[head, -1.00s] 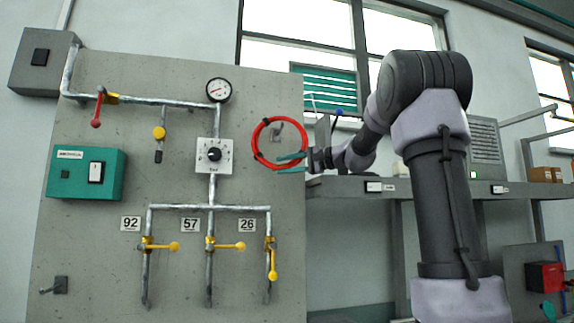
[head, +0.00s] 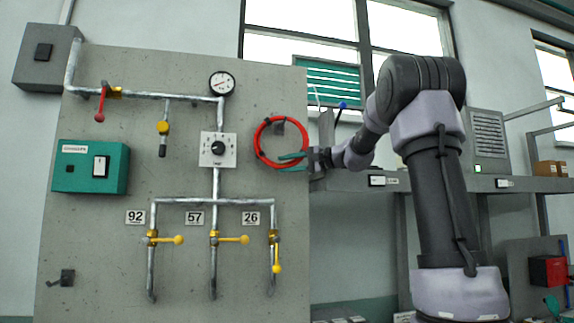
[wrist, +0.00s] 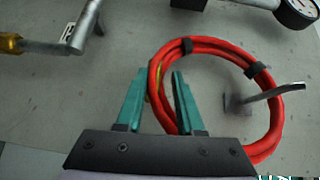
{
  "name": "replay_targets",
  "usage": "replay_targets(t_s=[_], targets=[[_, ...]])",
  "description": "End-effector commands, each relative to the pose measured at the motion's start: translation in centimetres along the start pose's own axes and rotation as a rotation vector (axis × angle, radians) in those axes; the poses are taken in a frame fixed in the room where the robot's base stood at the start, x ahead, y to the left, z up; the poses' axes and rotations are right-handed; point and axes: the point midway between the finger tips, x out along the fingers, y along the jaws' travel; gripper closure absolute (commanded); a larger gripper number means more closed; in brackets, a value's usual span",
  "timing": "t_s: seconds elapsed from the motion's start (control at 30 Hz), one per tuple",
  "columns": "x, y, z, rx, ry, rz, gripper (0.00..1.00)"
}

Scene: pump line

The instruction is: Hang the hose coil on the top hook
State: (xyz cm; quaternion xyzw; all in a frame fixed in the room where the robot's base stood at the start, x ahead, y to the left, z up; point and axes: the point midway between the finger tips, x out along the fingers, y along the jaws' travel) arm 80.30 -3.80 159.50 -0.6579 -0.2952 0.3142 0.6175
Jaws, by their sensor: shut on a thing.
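The red hose coil (head: 258,151) with dark bands is in front of the grey board at its right side. My gripper (head: 291,160) comes from the right and has its teal fingers shut on the coil's lower right part. In the wrist view, the gripper (wrist: 160,78) grips the near left side of the coil (wrist: 215,45). The metal hook (head: 279,128) shows inside the ring near its top. In the wrist view, the hook (wrist: 265,95) reaches across the ring's right side. Whether the coil rests on it cannot be told.
The board (head: 100,240) carries pipes (head: 215,185), a gauge (head: 222,83), a dial (head: 218,149), yellow-handled valves (head: 230,239) and a teal box (head: 91,167). A small dark bracket (head: 67,277) is at lower left. A grey shelf (head: 350,181) lies behind my arm.

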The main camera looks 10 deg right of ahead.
Motion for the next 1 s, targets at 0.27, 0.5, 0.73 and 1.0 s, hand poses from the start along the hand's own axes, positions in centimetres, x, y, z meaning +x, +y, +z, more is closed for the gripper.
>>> replay_targets(t_s=[0.27,0.5,0.73,1.0], targets=[[0.0,0.3,0.0,0.002,0.0,0.005,1.0],[0.0,0.3,0.0,0.002,0.0,0.004,0.28],[0.0,0.3,-0.1,0.002,0.0,0.004,0.28],[-3.0,0.1,-0.1,0.0,0.003,0.003,0.28]])
